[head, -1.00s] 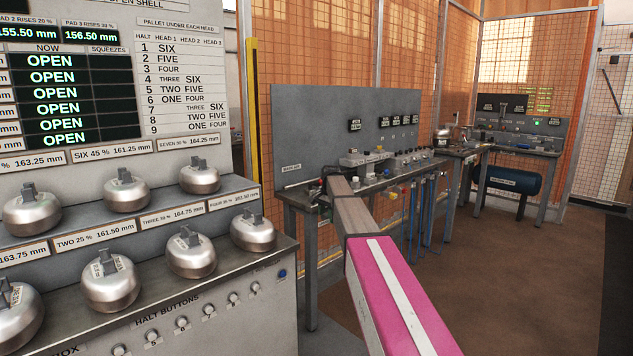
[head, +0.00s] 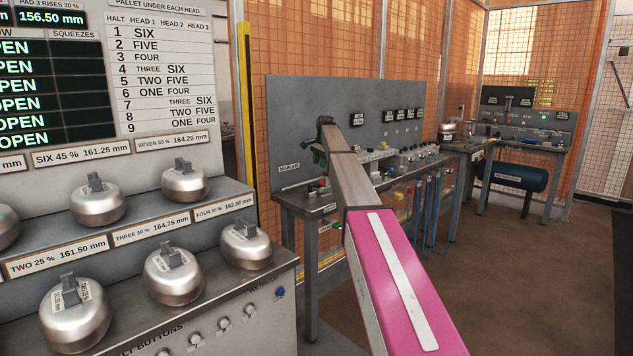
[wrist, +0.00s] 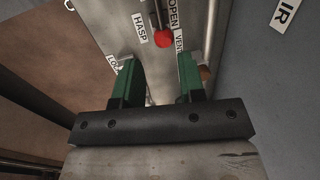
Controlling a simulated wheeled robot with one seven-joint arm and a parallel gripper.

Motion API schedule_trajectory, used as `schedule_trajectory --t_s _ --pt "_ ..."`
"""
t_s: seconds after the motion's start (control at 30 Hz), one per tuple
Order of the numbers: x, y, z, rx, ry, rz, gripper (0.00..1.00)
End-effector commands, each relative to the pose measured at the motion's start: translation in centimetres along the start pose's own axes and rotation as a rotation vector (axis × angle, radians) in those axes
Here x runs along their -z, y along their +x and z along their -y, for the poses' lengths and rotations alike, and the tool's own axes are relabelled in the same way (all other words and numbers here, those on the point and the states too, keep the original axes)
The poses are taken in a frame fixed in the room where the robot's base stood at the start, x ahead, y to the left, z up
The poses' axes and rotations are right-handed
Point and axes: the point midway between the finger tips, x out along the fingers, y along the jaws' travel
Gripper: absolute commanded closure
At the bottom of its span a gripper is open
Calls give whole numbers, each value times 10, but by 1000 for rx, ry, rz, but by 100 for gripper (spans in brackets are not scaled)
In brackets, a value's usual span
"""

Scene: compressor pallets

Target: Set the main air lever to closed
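The main air lever shows in the wrist view as a thin metal rod with a red knob (wrist: 163,38), beside labels reading OPEN, VENT and HASP. In the head view a small red knob (head: 322,183) shows at the left end of the grey bench, near the MAIN AIR label (head: 289,167). My gripper (wrist: 158,72) has its two green fingers apart with nothing between them. The knob lies beyond the fingertips, roughly in line with the gap, not touched. In the head view my gripper (head: 319,150) is above the bench's left end, partly hidden by my arm.
A grey cabinet with silver pallets (head: 176,272) and a board stands close on the left. The bench (head: 300,205) carries valves and hangs blue hoses. A second bench with a blue tank (head: 515,177) stands at the back right. Brown floor (head: 530,270) at right is clear.

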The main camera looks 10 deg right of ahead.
Motion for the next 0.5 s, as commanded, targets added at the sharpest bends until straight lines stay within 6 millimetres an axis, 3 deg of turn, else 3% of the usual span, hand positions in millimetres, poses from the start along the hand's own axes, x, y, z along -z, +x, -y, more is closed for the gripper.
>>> schedule_trajectory --t_s 0.5 --pt "0 81 0 -1 -1 1 63"
